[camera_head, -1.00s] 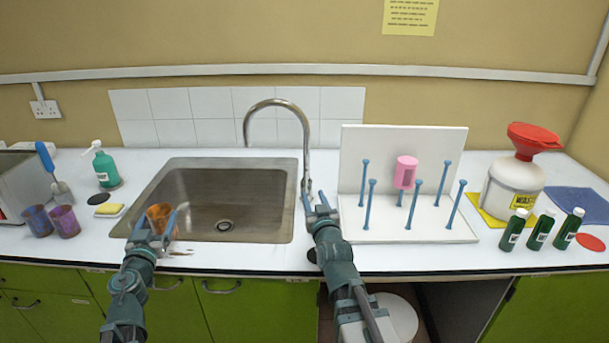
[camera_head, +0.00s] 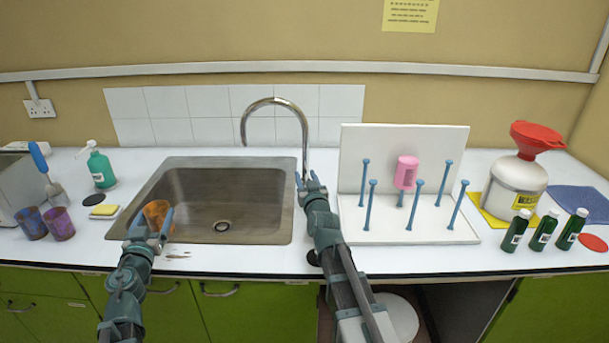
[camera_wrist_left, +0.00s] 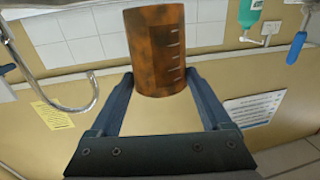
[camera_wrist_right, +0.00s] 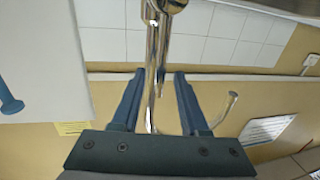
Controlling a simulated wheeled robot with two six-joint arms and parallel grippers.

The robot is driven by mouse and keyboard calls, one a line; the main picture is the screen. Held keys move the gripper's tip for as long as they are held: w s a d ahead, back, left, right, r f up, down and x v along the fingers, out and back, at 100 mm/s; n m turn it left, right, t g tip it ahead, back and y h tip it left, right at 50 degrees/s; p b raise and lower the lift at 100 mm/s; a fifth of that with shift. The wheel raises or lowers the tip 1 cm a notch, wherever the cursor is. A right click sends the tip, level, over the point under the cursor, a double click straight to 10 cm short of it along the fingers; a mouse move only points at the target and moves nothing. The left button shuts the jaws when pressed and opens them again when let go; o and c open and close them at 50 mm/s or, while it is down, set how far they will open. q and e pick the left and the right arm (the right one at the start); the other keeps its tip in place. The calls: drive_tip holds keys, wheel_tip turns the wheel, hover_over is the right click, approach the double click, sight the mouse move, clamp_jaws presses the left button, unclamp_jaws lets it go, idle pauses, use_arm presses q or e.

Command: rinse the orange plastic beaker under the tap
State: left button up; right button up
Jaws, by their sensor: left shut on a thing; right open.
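The orange plastic beaker (camera_head: 157,214) is at the left front of the sink (camera_head: 205,240), with dark smudges on its wall. It also shows in the left wrist view (camera_wrist_left: 156,50), with pale graduation marks. My left gripper (camera_head: 151,222) is shut on it. My right gripper (camera_head: 309,182) is open beside the base of the tap (camera_head: 303,135), at the sink's right edge. In the right wrist view the tap's metal column (camera_wrist_right: 158,50) stands between the open fingers. The tap's spout arches left over the sink. I see no water running.
Two stained beakers, purple-blue (camera_head: 31,222) and purple (camera_head: 59,222), a sponge (camera_head: 104,211) and a green soap bottle (camera_head: 100,168) stand left of the sink. A peg rack (camera_head: 405,232) with a pink beaker (camera_head: 406,172) stands right. Green bottles (camera_head: 542,230) are further right.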

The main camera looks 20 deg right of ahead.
drive_tip(key=shift+w, duration=0.45)
clamp_jaws()
idle(1.1)
